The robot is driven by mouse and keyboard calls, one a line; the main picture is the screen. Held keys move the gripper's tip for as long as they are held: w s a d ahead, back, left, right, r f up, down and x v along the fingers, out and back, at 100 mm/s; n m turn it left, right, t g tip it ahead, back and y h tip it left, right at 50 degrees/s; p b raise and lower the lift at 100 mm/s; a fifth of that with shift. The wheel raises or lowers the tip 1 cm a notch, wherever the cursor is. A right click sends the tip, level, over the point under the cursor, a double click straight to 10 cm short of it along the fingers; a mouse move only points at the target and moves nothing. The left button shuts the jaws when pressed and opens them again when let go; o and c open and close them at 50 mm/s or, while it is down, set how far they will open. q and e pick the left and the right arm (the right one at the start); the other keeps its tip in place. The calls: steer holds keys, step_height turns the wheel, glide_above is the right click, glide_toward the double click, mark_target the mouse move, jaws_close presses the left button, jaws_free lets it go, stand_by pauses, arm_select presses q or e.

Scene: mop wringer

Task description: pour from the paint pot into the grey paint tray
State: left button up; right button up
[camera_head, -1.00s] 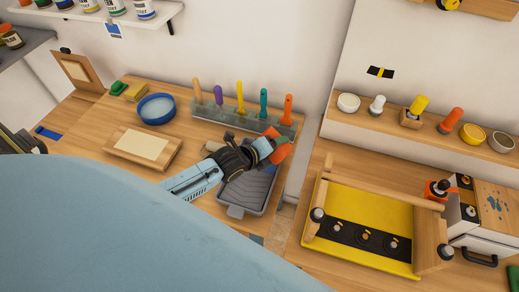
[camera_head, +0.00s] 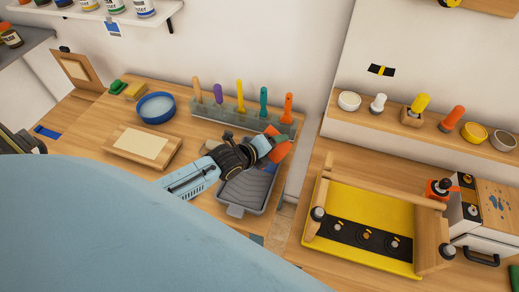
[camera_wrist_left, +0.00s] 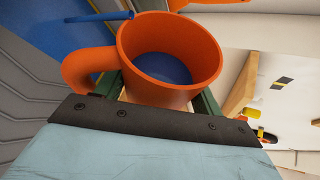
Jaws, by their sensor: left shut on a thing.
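The orange paint pot (camera_head: 281,150) is in my left gripper (camera_head: 264,145), tilted over the upper part of the grey paint tray (camera_head: 245,190). In the left wrist view the pot (camera_wrist_left: 170,95) shows its handle at left and blue paint (camera_wrist_left: 163,68) inside. The gripper's green fingers (camera_wrist_left: 165,100) are shut on the pot. A blue stream (camera_wrist_left: 98,17) runs left from the pot's rim, and blue covers part of the tray (camera_wrist_left: 25,110) at upper left. The gripper and pot hide the tray's upper end in the head view. My right gripper is out of view.
A rack (camera_head: 235,123) of several coloured-handled tools stands behind the tray. A blue bowl (camera_head: 157,108) and a wooden board (camera_head: 142,147) lie to the left. A yellow panel with a wooden frame (camera_head: 370,225) stands to the right.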

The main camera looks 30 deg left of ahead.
arm_select(q)
steer(key=shift+a+f+n+h+b, duration=0.2)
steer(key=shift+n+h+b, duration=0.2)
steer(key=shift+b, duration=0.65)
stand_by(1.3)
